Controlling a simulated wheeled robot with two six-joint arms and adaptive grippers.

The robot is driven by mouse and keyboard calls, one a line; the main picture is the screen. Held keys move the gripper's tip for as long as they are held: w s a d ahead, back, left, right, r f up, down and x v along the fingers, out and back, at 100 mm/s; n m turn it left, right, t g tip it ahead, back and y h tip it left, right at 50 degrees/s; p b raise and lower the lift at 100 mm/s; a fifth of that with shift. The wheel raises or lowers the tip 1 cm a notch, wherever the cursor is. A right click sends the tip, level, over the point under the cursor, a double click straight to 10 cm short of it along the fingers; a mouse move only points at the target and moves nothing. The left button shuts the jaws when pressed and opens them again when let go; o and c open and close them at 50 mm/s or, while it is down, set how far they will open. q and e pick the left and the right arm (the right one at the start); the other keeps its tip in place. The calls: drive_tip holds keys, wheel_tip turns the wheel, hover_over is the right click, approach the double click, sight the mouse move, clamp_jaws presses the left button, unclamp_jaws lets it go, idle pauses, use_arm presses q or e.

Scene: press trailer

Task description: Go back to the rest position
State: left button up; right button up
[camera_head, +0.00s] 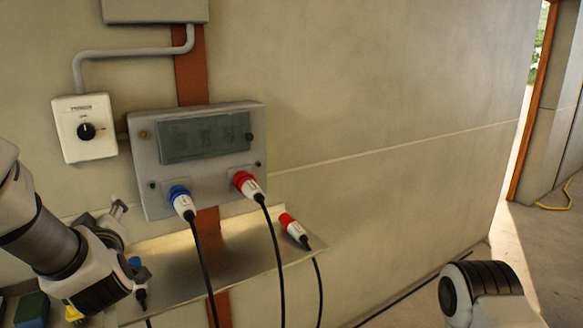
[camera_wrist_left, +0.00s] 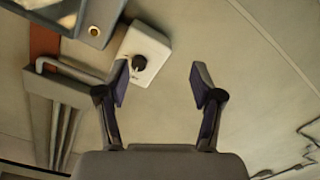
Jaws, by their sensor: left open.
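My left gripper (camera_head: 128,243) is in front of the wall at the lower left in the head view, beside the left end of the metal shelf. In the left wrist view its two fingers (camera_wrist_left: 162,76) stand wide apart with nothing between them. A white box with a black rotary knob (camera_wrist_left: 140,62) shows beyond the left finger. The same knob box (camera_head: 85,128) is on the wall above my gripper in the head view. My right gripper is out of view; only part of my right arm shows at the bottom right.
A grey socket box (camera_head: 199,155) holds a blue plug (camera_head: 182,202) and a red plug (camera_head: 248,186). Another red plug (camera_head: 293,227) lies on the metal shelf (camera_head: 225,262). A small blue-tipped plug (camera_head: 140,296) is partly hidden by my left gripper. Cables hang down. The wall at right is bare.

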use_arm(q)
drive_tip(key=s+d+f+m+g+h, duration=0.15)
drive_tip(key=s+f, duration=0.25)
drive_tip(key=f, duration=0.9)
drive_tip(key=s+d+f+m+g+h, duration=0.1)
drive_tip(key=s+f+m+g+h, duration=0.2)
drive_tip(key=f, duration=0.9)
drive_tip(key=s+d+f+m+g, duration=0.1)
drive_tip(key=s+f+g, duration=0.3)
drive_tip(key=f, duration=0.9)
drive_tip(key=s+d+f+m+g+h, duration=0.2)
drive_tip(key=s+f, duration=0.4)
drive_tip(key=s, duration=0.5)
drive_tip(key=s+d+f+m+g+h, duration=0.3)
drive_tip(key=s+d+f+m+g, duration=0.1)
drive_tip(key=s, duration=0.8)
drive_tip(key=shift+d+f, duration=0.5)
drive_tip(key=shift+f, duration=0.35)
